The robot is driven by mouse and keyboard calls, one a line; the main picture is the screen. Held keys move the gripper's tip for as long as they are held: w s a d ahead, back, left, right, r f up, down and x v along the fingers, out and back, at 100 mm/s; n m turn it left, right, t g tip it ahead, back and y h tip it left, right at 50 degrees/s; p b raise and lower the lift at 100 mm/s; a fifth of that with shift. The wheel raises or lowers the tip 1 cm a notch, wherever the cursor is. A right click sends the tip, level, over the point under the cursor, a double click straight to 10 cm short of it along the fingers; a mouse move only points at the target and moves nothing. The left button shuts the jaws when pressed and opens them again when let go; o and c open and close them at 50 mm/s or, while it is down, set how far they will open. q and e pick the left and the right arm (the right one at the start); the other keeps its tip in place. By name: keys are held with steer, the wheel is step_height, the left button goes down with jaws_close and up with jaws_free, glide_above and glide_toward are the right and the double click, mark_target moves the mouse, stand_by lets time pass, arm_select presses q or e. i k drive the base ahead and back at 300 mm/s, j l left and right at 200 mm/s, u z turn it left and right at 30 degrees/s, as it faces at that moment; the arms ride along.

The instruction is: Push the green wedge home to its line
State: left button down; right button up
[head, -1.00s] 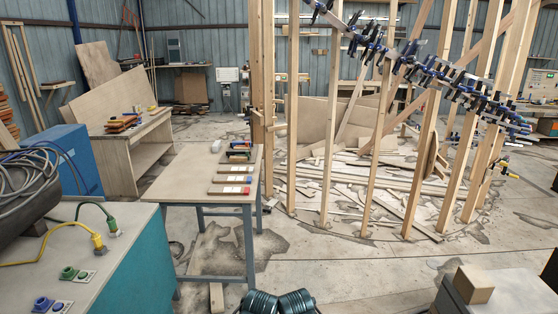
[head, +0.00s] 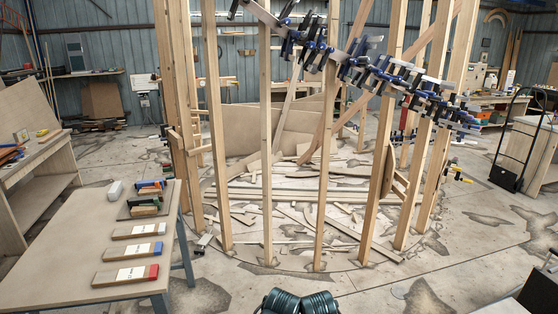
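Neither gripper shows in the head view. No line for a wedge can be made out. A curved strip with many clamps (head: 385,75) runs down to the right across upright wooden posts (head: 266,150).
A blue-and-orange item (head: 150,187) and a white item (head: 115,189) lie at the table's far end. A workbench (head: 40,170) stands at the left edge. Wood offcuts (head: 300,215) litter the floor among the posts. A hand truck (head: 515,150) stands at the right. Floor before the posts is mostly clear.

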mark_target(156, 202)
steer(key=i+l+z, duration=0.1)
steer(key=i, duration=1.5)
steer(key=i+l+u, duration=0.1)
steer(key=i+u, duration=0.4)
steer(key=i+l+u, duration=0.25)
steer(key=i+u, duration=0.25)
steer(key=i+l+u, duration=0.3)
steer(key=u, duration=0.15)
steer(key=i+l+u, duration=0.15)
steer(key=l, duration=0.2)
steer(key=i+l+u, duration=0.15)
steer(key=l, duration=0.2)
steer(key=i+l+u, duration=0.2)
steer(key=l, duration=0.15)
steer(key=l+u, duration=0.15)
steer(key=l, duration=0.25)
steer(key=i, duration=0.05)
